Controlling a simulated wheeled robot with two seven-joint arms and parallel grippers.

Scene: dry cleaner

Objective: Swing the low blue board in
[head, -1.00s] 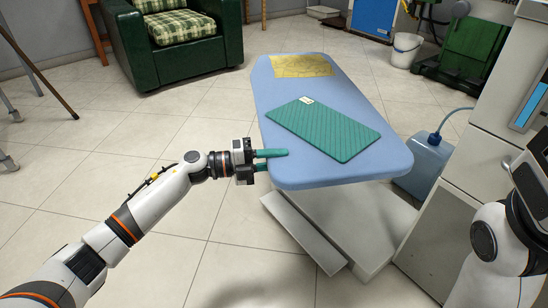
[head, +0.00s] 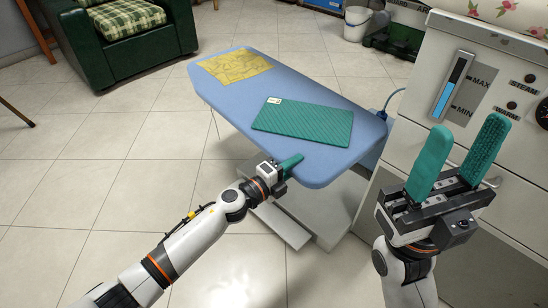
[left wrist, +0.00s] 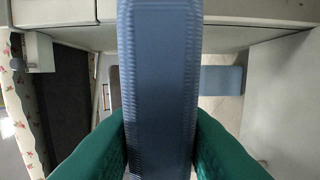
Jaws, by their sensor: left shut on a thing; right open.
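The low blue board (head: 228,97) is a long padded board on a pale base, standing out over the tiled floor beside the white cabinet. My left gripper (head: 286,165) is shut on the board's near edge; one green finger shows on top. In the left wrist view the blue board (left wrist: 158,85) runs edge-on between the two green fingers (left wrist: 158,150). My right gripper (head: 462,160) is open and empty, fingers up, in front of the cabinet's panel. A green ribbed mat (head: 305,122) and a yellow cloth (head: 234,67) lie on the board.
The white cabinet (head: 500,100) with a MAX/MIN gauge and knobs stands at right. A blue container is partly hidden behind the board's near end. A green armchair (head: 120,40) and a white bucket (head: 357,23) stand farther back. Open tiled floor (head: 120,160) lies at left.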

